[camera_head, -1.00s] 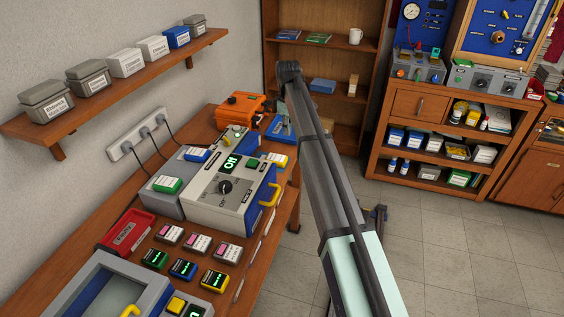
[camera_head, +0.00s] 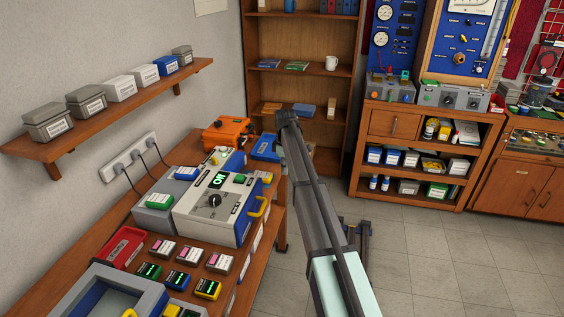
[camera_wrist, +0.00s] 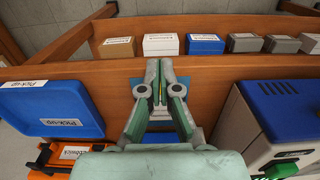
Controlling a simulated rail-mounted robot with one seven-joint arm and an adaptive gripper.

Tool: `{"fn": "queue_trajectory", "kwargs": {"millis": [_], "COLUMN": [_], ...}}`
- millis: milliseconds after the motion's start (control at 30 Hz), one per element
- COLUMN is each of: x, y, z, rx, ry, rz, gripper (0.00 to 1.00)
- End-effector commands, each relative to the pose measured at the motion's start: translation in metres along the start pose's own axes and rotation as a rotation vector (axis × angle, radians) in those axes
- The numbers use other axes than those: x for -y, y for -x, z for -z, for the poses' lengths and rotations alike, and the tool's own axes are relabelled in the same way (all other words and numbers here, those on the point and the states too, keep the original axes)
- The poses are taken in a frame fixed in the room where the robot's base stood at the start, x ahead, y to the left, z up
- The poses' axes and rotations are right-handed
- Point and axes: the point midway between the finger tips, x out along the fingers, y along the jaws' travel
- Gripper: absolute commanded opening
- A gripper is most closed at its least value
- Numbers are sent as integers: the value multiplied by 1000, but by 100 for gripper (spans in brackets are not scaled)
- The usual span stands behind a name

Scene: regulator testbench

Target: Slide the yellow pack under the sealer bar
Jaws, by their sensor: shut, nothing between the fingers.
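A small yellow-sided pack (camera_head: 207,289) with a dark labelled top lies in the front row on the bench, right of a blue one. Another small block with yellow (camera_head: 262,176) lies behind the large grey machine (camera_head: 215,205), which has a dial, a lit ON display and a yellow handle. I cannot tell which part is the sealer bar. My gripper (camera_wrist: 161,75) is shut and empty in the wrist view, between a blue tray (camera_wrist: 50,105) and a blue-topped unit (camera_wrist: 285,108). In the head view it is hidden; only my arm shows.
An orange case (camera_head: 228,132) stands at the bench's far end. A red tray (camera_head: 122,247) and several small packs lie in front of the machine. A wall shelf (camera_head: 110,115) holds several boxes. Open floor (camera_head: 430,260) lies to the right.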

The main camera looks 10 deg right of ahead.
Motion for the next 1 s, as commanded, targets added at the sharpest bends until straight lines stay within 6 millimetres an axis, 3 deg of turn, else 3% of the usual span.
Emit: {"fn": "queue_trajectory", "kwargs": {"millis": [233, 533, 1000], "x": [1, -1, 0], "y": [-47, -47, -48], "z": [0, 36, 41], "rx": [1, 0, 0], "ry": [-1, 0, 0], "rz": [2, 0, 0], "gripper": [0, 0, 0]}}
